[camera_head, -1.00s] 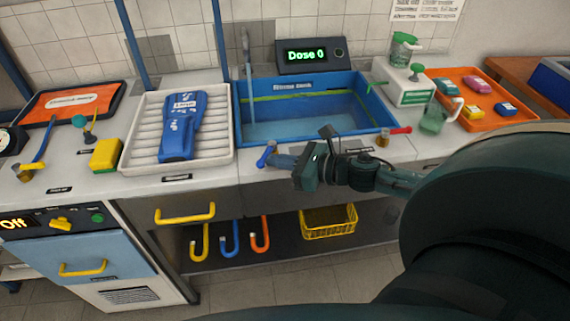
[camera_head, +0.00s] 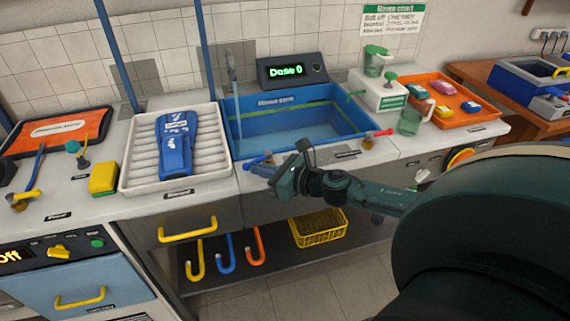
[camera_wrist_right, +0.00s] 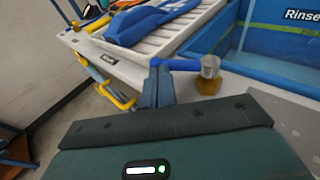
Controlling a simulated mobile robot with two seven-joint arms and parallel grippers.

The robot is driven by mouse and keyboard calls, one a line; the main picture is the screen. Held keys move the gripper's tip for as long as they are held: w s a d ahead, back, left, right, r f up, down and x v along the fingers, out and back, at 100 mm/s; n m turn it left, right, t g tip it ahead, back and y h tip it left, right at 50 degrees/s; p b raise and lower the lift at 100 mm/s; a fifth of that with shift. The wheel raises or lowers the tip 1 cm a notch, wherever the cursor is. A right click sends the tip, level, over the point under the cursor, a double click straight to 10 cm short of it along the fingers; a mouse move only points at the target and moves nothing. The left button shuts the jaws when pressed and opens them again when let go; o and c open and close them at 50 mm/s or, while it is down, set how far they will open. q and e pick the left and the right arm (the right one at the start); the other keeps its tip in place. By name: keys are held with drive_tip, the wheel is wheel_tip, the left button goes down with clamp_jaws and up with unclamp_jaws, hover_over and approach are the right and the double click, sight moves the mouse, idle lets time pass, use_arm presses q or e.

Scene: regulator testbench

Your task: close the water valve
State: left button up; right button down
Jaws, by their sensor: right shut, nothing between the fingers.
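A small valve with a blue lever (camera_head: 257,160) stands on the counter at the front left of the blue rinse sink (camera_head: 300,107). In the right wrist view, the blue lever (camera_wrist_right: 178,64) runs left from a grey cap on a brass-coloured base (camera_wrist_right: 208,84). My right gripper (camera_head: 272,172) is shut and empty, just in front of this valve. In the wrist view its closed fingers (camera_wrist_right: 158,84) overlap the lever's free end; I cannot tell whether they touch it. A red-levered valve (camera_head: 378,135) stands at the sink's front right. My left gripper is not in view.
Left of the sink is a ribbed white tray (camera_head: 139,152) with a blue device (camera_head: 175,145). A yellow block (camera_head: 103,179) is farther left. An orange tray (camera_head: 446,120) and a green-and-white unit (camera_head: 379,92) stand right. A yellow basket (camera_head: 318,228) is below the counter.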

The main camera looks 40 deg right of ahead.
drive_tip(key=shift+w+a+r+m+t+h+p, duration=0.1)
drive_tip(key=shift+w+a+m+t+h+p, duration=0.15)
drive_tip(key=shift+m+h+p, duration=0.3)
drive_tip(key=shift+w+a+r+m+t+h+p, duration=0.15)
drive_tip(key=shift+w+m+h+p, duration=0.25)
drive_tip(key=shift+h, duration=0.25)
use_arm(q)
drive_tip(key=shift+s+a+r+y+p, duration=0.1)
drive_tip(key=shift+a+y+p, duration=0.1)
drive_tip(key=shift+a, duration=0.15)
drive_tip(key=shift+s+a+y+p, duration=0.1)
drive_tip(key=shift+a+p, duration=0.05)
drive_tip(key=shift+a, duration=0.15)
use_arm(e)
drive_tip(key=shift+w+a+f, duration=0.2)
drive_tip(key=shift+w+a, duration=0.05)
drive_tip(key=shift+w, duration=0.25)
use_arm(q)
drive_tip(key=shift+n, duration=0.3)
use_arm(e)
drive_tip(key=shift+w, duration=0.1)
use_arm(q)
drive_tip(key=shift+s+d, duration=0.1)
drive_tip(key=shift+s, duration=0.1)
